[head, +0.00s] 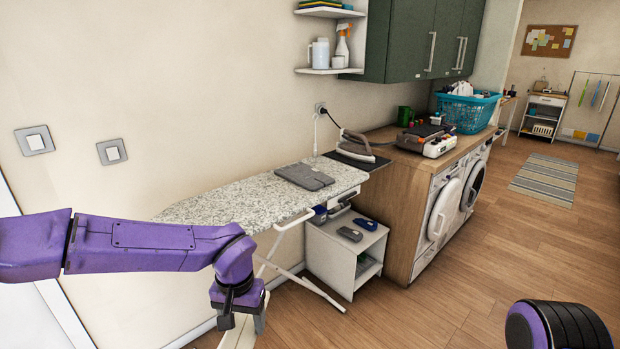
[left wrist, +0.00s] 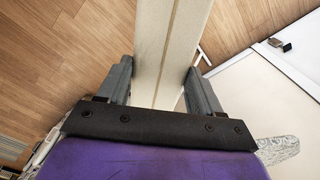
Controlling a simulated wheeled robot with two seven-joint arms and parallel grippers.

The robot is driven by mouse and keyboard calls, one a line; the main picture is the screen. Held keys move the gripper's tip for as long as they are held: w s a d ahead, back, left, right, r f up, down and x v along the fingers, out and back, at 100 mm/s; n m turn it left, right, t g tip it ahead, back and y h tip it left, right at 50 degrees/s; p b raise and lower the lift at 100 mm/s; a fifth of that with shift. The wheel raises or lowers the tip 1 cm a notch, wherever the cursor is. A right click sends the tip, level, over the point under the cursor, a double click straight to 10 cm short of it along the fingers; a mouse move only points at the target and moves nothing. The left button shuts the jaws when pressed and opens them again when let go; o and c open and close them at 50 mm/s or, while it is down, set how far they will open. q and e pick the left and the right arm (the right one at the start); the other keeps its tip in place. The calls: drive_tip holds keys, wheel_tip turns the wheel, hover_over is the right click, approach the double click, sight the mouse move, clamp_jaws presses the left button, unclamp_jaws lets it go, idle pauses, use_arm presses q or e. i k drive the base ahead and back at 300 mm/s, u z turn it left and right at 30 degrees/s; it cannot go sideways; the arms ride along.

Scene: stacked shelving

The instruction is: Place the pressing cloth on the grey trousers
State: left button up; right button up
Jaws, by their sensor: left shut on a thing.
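The folded grey trousers (head: 304,177) lie on the far part of the speckled ironing board (head: 235,203) in the head view. My left gripper (head: 238,312) is low in front of the board's near end, apart from the trousers. In the left wrist view its two fingers (left wrist: 160,85) are shut on a long, flat, cream-coloured thing with a brown line, which looks like the pressing cloth (left wrist: 168,40). In the head view only a pale part of it shows below the gripper. My right gripper is out of view.
An iron (head: 356,146) stands on a dark mat beyond the trousers. A wooden counter over washing machines holds a teal basket (head: 467,112). A small white cabinet (head: 330,262) stands below the board's far end. The board's near part is bare.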

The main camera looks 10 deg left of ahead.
sight(304, 173)
drive_tip(key=z, duration=0.6)
drive_tip(key=i, duration=1.2)
drive_tip(key=u, duration=0.5)
